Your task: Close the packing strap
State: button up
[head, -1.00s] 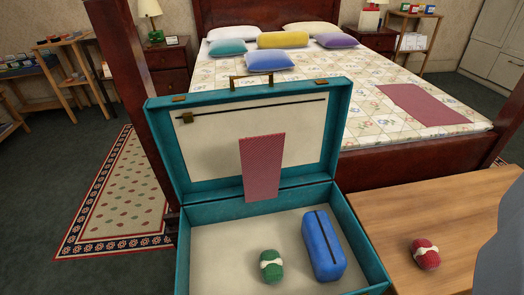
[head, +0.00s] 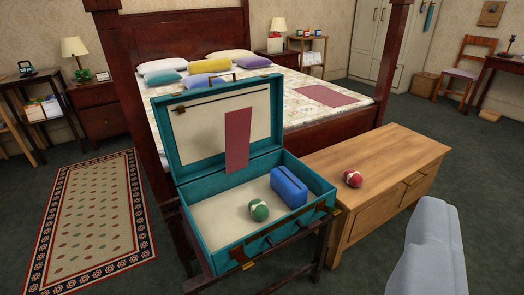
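A teal suitcase (head: 188,217) stands open on a dark stand, its lid (head: 200,133) raised toward the bed. A thin dark strap or rail (head: 212,101) runs across the upper inside of the lid, with a small brown block (head: 180,111) near its left end. I cannot tell whether this is the packing strap. A flat pink strip (head: 237,142) stands upright in front of the lid lining. A blue zipped pouch (head: 289,188) and a green yarn ball (head: 258,209) lie in the base. My gripper's fingers are not in view; only a grey part of my arm shows at lower right.
A wooden chest (head: 366,180) with a red yarn ball (head: 353,178) on top stands right of the suitcase. The bed (head: 300,113) is behind. A patterned rug (head: 88,220) lies at left. Green carpet (head: 480,190) is clear at right.

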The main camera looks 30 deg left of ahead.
aim_at(237, 123)
jog(key=j+z, duration=0.95)
jog(key=k+j, duration=0.1)
jog(key=j, duration=0.4)
jog(key=k+j, duration=0.1)
jog(key=j, duration=0.4)
jog(key=k+j, duration=0.1)
jog(key=j, duration=0.4)
jog(key=k+j, duration=0.1)
jog(key=j, duration=0.4)
jog(key=k+j, duration=0.15)
jog(key=j, duration=0.35)
jog(key=k+j, duration=0.1)
jog(key=j, duration=0.35)
jog(key=k+j, duration=0.1)
jog(key=j, duration=0.4)
jog(key=i, duration=0.55)
